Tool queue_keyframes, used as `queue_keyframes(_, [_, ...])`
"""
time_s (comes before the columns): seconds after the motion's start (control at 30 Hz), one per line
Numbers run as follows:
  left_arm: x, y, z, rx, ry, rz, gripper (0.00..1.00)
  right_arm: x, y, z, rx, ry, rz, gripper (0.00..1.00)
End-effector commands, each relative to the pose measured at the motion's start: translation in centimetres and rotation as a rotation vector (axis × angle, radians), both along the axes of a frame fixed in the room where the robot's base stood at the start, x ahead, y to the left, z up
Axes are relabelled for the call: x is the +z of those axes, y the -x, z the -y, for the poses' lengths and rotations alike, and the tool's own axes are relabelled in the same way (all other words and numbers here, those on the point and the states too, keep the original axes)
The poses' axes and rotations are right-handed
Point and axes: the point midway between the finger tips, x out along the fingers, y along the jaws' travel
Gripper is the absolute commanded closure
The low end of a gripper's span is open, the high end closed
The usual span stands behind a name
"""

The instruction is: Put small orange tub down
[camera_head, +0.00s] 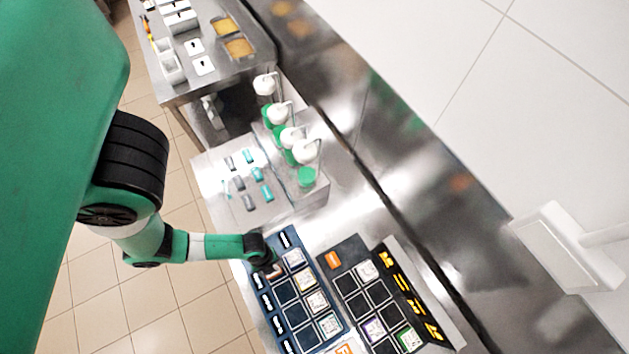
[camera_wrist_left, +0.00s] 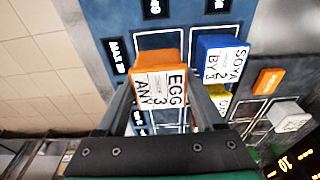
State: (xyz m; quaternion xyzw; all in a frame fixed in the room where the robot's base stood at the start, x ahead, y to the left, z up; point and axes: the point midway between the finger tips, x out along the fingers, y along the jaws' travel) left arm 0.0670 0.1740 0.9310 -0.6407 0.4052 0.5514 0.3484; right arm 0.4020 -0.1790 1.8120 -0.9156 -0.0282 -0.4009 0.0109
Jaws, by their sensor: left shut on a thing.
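In the left wrist view, the small orange tub (camera_wrist_left: 158,85) has a white label reading EGG, 3, ANY. My left gripper (camera_wrist_left: 160,108) is shut on it, one finger on each side. The tub is over the blue mat (camera_wrist_left: 113,22) with white-outlined cells; I cannot tell whether it touches the mat. In the head view my left gripper (camera_head: 272,268) is at the upper left of the blue mat (camera_head: 262,240), and the tub is mostly hidden there. My right gripper is not in view.
A blue tub labelled SOYA (camera_wrist_left: 222,62) stands close to the right of the orange tub. More tubs, such as one with a green edge (camera_head: 409,339), sit on the black mat (camera_head: 343,250). White-topped dispensers (camera_head: 304,152) stand farther back.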

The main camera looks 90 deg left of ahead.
Motion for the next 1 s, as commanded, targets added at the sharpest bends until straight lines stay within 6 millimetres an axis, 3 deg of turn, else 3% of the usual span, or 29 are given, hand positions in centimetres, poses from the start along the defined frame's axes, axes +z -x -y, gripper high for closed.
queue_keyframes(0.1, [-1.8, 0.0, 0.0, 0.0, 0.0, 0.0, 0.91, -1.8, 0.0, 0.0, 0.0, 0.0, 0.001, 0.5])
queue_keyframes(0.23, [-3.8, 0.0, 0.0, 0.0, 0.0, -0.001, 0.91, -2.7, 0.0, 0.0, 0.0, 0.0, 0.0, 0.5])
queue_keyframes(0.6, [-4.2, 0.0, 0.0, 0.0, 0.0, 0.0, 0.91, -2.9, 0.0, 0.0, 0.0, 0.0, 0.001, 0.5])
queue_keyframes(0.63, [-4.0, 0.0, 0.0, 0.0, 0.0, 0.0, 0.25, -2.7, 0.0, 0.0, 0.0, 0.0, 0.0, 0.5])
queue_keyframes(0.7, [-4.0, 0.0, 0.0, 0.0, 0.0, 0.0, 0.18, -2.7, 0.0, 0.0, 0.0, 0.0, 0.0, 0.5])
queue_keyframes(1.0, [-3.6, 0.0, 0.0, 0.0, 0.0, 0.0, 0.18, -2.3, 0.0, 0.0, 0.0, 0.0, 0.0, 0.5])
